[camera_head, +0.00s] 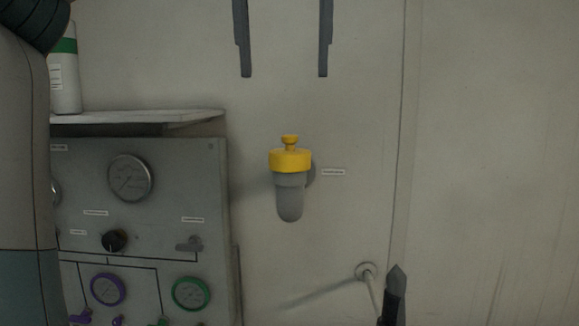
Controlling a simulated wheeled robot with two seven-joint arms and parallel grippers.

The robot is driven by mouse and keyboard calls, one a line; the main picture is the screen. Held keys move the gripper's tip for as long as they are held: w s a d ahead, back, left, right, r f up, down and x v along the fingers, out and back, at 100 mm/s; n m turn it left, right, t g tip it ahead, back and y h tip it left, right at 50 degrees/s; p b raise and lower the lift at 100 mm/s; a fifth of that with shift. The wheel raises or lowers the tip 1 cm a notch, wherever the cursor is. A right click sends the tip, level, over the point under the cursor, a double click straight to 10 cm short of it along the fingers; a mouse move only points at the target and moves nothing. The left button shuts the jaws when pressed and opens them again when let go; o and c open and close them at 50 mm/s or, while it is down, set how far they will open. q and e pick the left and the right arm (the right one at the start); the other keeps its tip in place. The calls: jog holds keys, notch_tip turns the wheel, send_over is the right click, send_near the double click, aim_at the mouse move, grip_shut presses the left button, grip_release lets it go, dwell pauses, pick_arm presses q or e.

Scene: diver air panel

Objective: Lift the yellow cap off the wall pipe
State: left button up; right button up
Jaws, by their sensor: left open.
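The yellow cap (290,160) has a small knob on top and sits on the upper end of a short grey wall pipe (290,203). The pipe stands upright against the pale wall, with a rounded lower end. My left gripper (284,74) shows as two dark grey fingers hanging from the top edge. They are wide apart, empty, and higher in the picture than the cap, one to each side of it. A dark pointed part (394,295) at the bottom edge looks like a fingertip of my right gripper; its jaw opening does not show.
A grey panel (150,215) with gauges, knobs and valves fills the lower left. A shelf (140,117) above it carries a white bottle with a green band (64,75). A small round wall fitting (366,271) is at lower right.

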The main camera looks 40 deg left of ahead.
aim_at(289, 135)
pick_arm(q)
jog(key=x, duration=0.8)
jog(key=shift+w, duration=0.1)
pick_arm(e)
jog(key=shift+f, duration=0.3)
pick_arm(q)
jog(key=shift+w+f+p, duration=0.1)
jog(key=shift+f+p, duration=0.35)
jog(key=shift+p, duration=0.05)
jog(key=p+x, duration=0.2)
jog(key=x, duration=0.1)
jog(key=shift+w+f, duration=0.2)
jog(key=shift+f, duration=0.05)
jog(key=shift+w+a+f, duration=0.1)
jog(key=shift+f, duration=0.25)
pick_arm(e)
notch_tip(289, 135, up, 3)
jog(key=shift+d+f, duration=0.1)
